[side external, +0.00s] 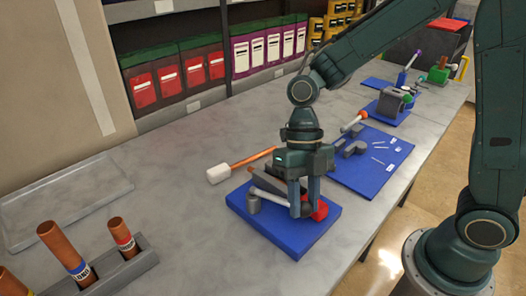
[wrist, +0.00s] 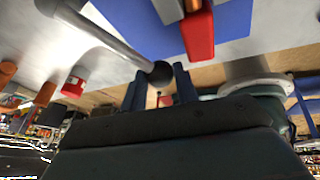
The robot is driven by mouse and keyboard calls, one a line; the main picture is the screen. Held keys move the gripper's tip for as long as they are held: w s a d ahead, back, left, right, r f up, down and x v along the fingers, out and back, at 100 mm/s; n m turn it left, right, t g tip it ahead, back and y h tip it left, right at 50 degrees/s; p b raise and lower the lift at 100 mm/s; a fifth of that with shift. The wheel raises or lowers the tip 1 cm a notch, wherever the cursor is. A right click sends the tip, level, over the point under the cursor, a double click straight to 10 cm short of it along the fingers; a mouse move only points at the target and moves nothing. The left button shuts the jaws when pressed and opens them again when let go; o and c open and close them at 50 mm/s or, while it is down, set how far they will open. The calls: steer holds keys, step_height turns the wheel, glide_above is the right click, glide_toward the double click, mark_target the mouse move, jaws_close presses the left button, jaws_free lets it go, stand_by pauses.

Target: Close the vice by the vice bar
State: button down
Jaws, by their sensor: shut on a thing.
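The vice (side external: 266,181) is a dark grey piece on a blue base plate (side external: 268,235), partly hidden behind my gripper. The vice bar (side external: 270,199) is a light grey rod running from a short grey post to my gripper. In the wrist view the bar (wrist: 112,38) ends in a dark ball between my fingertips. My gripper (side external: 307,211) points down over the plate and is shut on this end of the bar; it also shows in the wrist view (wrist: 161,82). A red block (side external: 320,209) sits just right of the fingers, also in the wrist view (wrist: 200,38).
A white-headed mallet (side external: 219,173) with an orange handle lies behind the plate. A second blue mat (side external: 362,178) with grey parts lies to the right. A holder with copper tubes (side external: 65,252) stands at front left, near an empty tray (side external: 70,205). The bench between is clear.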

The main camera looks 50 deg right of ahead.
steer(key=c, duration=1.1)
jaws_free()
steer(key=shift+o, duration=0.2)
steer(key=shift+a, duration=0.15)
